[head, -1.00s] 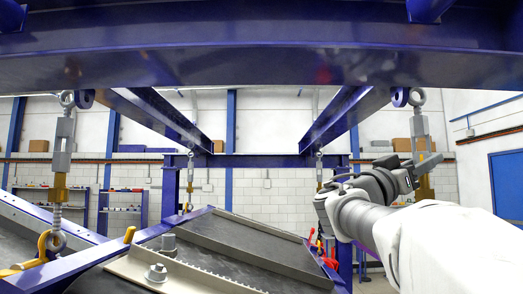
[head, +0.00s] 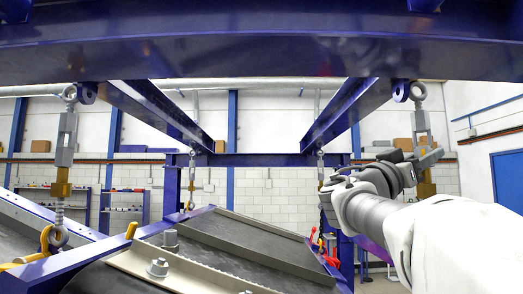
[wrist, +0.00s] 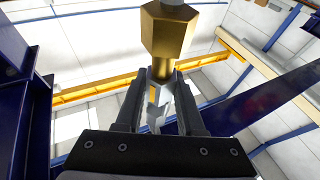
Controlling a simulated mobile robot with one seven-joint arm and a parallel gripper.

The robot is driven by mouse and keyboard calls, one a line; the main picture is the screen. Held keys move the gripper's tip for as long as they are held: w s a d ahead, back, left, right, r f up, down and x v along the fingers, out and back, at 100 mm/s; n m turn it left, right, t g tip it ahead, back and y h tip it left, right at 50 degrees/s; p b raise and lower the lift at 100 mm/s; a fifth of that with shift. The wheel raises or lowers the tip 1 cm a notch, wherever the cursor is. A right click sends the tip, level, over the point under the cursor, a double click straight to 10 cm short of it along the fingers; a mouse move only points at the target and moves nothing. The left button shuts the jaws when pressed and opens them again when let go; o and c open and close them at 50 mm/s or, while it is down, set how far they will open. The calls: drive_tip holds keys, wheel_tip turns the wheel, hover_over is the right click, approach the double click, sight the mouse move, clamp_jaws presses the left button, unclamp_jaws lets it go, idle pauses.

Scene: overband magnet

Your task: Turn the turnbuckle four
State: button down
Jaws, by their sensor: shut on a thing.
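The turnbuckle at the front right (head: 421,123) hangs upright from an eye under the blue frame, with a grey body above a brass hex nut. My gripper (head: 428,158) is at its lower part in the head view and hides some of it. In the wrist view my gripper (wrist: 164,82) is shut on the grey turnbuckle body (wrist: 159,108), its two dark fingers on either side. The brass hex nut (wrist: 168,30) sits just beyond the fingertips. A similar turnbuckle (head: 65,140) hangs at the front left, and smaller ones hang at the back left (head: 191,180) and back right (head: 320,168).
A thick blue beam (head: 260,55) crosses above. A sloping conveyor (head: 245,240) with bolted side plates lies below, left of my arm. Red fittings (head: 328,250) hang near its right edge. Shelves (head: 125,205) stand at the back left.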

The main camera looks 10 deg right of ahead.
drive_tip(key=shift+f+n+t+y+b, duration=0.15)
drive_tip(key=shift+n+t+y+b, duration=0.5)
drive_tip(key=shift+t+b, duration=0.85)
drive_tip(key=shift+n+t+b, duration=0.45)
drive_tip(key=shift+n+t, duration=0.1)
drive_tip(key=shift+t, duration=0.15)
drive_tip(key=shift+n+t+y+b, duration=0.35)
drive_tip(key=shift+t+b, duration=0.15)
drive_tip(key=shift+b, duration=0.2)
drive_tip(key=shift+n+t+y+b, duration=0.7)
drive_tip(key=shift+t+b, duration=0.3)
drive_tip(key=shift+t, duration=0.2)
drive_tip(key=shift+n+t+y, duration=0.35)
drive_tip(key=shift+t+y, duration=0.05)
drive_tip(key=shift+t, duration=0.2)
drive_tip(key=shift+b, duration=0.35)
